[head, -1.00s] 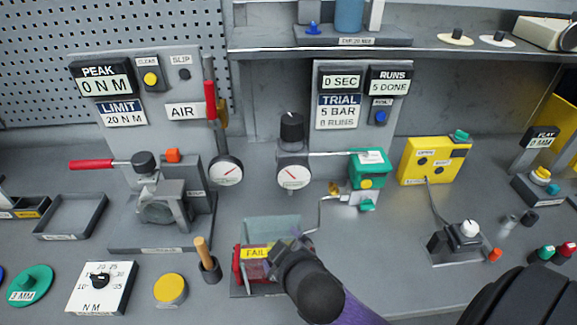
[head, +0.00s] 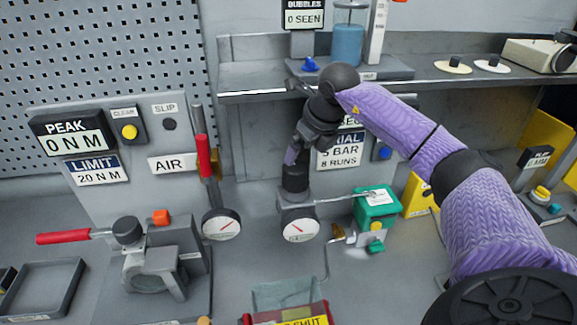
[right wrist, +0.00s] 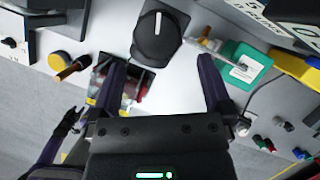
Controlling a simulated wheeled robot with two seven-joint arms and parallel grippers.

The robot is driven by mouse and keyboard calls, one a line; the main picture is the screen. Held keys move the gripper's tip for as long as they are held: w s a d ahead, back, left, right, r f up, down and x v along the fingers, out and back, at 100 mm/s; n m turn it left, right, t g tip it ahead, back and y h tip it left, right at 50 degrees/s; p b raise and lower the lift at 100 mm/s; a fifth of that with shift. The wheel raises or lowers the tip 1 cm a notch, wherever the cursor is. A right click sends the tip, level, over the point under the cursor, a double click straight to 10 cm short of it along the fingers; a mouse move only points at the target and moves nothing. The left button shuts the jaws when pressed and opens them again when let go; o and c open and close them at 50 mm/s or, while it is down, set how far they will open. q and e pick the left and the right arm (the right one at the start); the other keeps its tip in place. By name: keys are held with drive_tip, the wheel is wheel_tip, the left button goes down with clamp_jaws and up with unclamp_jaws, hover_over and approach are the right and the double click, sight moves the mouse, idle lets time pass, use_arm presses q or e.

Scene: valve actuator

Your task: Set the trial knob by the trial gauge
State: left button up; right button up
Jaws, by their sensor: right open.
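The trial knob (head: 295,178) is a black cylinder on top of the trial gauge (head: 299,228), a round white dial with a red needle. My right gripper (head: 292,153) is above the knob, pointing down, and partly hides it. In the right wrist view the knob (right wrist: 157,36) shows from above with a white pointer line. It lies just beyond and between the open fingers (right wrist: 163,72), apparently not held. The trial sign (head: 340,157) reads 5 BAR, 8 RUNS and is partly covered by my gripper. A dark gripper, apparently my left one (right wrist: 66,123), shows small in the right wrist view.
A pipe joins the gauge to a green valve box (head: 377,207) on its right. A second gauge (head: 222,224) with a red-handled lever stands to the left. The shelf (head: 240,88) runs behind my arm. A clear box (head: 285,294) with a yellow label stands in front.

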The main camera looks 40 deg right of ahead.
sight(297, 166)
drive_tip(key=x, duration=0.8)
drive_tip(key=shift+w+a+f, duration=0.1)
drive_tip(key=shift+a+f, duration=0.1)
drive_tip(key=shift+f, duration=0.05)
drive_tip(key=c, duration=1)
drive_tip(key=shift+r, duration=0.15)
